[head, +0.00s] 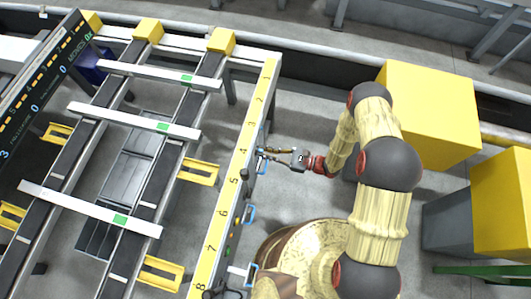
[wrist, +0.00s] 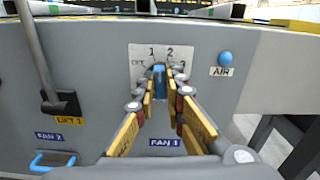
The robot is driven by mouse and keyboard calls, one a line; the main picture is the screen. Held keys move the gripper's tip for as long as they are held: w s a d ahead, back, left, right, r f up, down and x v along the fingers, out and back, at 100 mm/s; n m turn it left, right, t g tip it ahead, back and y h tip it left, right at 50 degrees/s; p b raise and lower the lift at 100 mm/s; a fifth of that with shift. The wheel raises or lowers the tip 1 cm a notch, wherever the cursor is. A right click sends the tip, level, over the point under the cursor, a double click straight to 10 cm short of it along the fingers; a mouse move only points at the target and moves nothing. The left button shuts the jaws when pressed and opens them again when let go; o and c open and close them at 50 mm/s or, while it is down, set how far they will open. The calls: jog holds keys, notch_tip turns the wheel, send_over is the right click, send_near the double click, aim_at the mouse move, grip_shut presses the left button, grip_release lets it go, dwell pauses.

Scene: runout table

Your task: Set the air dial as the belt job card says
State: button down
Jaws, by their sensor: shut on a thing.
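In the wrist view, a blue dial knob (wrist: 159,78) stands before a white plate (wrist: 137,52) marked OFF, 1, 2 and a partly covered number on the right. My gripper (wrist: 160,86) is shut on the knob, a finger on each side. Which mark the knob points at I cannot tell. A label AIR (wrist: 222,71) sits right of the plate, under a blue ball (wrist: 225,57). A label FAN 1 (wrist: 167,143) is below the knob. In the head view, my gripper (head: 264,153) is at the table's side. I see no readable job card.
A lever (wrist: 40,60) labelled LIFT 1 and a blue handle (wrist: 52,160) by the label FAN 2 are on the left. The runout table's numbered yellow edge (head: 230,185) runs beside my gripper. Light bars (head: 135,120) lie across it. Yellow boxes (head: 430,110) stand at right.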

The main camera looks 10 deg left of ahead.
jog(key=m, duration=0.4)
jog(key=shift+f+m+b, duration=0.1)
jog(key=shift+m+b, duration=0.2)
jog(key=shift+b, duration=0.1)
dwell(0.4)
jog(key=c, duration=1.8)
grip_release()
jog(key=shift+w, duration=0.1)
jog(key=shift+c, duration=0.2)
jog(key=s+d, duration=0.1)
jog(key=d, duration=1.1)
